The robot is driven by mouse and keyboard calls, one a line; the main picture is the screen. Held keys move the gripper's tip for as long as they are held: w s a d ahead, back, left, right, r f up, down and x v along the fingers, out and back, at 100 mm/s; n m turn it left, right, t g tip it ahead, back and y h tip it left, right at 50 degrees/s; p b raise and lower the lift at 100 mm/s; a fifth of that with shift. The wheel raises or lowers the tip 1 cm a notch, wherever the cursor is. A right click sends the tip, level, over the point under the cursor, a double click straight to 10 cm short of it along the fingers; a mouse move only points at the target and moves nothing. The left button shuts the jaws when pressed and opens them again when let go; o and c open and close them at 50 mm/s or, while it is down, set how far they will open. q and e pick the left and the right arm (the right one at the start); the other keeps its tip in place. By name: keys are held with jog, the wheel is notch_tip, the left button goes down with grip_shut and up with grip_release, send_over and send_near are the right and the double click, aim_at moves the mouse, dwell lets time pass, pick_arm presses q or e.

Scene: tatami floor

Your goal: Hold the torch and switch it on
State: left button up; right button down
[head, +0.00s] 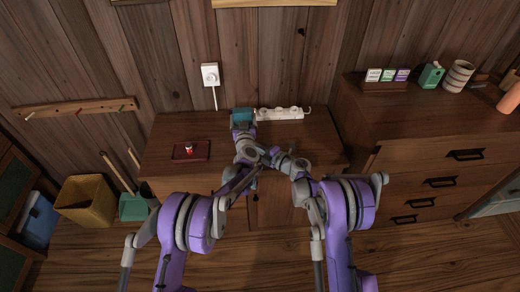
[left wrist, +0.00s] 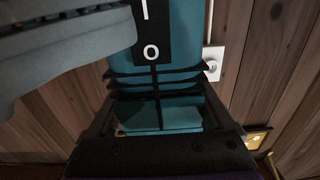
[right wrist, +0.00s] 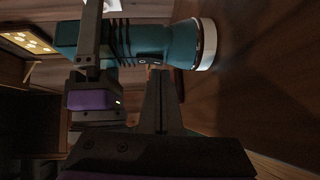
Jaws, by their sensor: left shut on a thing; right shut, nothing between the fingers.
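The teal torch (head: 242,115) is held above the back of the low wooden cabinet. My left gripper (head: 243,128) is shut on its body. In the left wrist view the torch (left wrist: 178,50) shows a black switch plate (left wrist: 151,38) marked I and O. In the right wrist view the torch (right wrist: 150,40) lies across the picture with its white-rimmed head (right wrist: 206,45) to the right. My right gripper (right wrist: 160,80) is shut and empty, its tips close to the torch's switch side; I cannot tell if they touch. The lens face is hidden, so whether it is lit is unclear.
A white power strip (head: 280,113) lies at the cabinet's back, beside the torch. A dark red tray (head: 180,154) with a small red and white item sits to the left. A wall socket (head: 210,74) is above. A taller chest of drawers (head: 425,150) stands to the right.

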jog(key=shift+w+a, duration=0.4)
jog(key=shift+w+f, duration=0.15)
jog(key=shift+w, duration=0.15)
jog(key=shift+s+d, duration=0.1)
jog(key=v, duration=0.3)
jog(key=f+v, duration=0.1)
jog(key=v, duration=0.5)
jog(key=shift+s+d+f, duration=0.3)
jog(key=shift+s, duration=0.05)
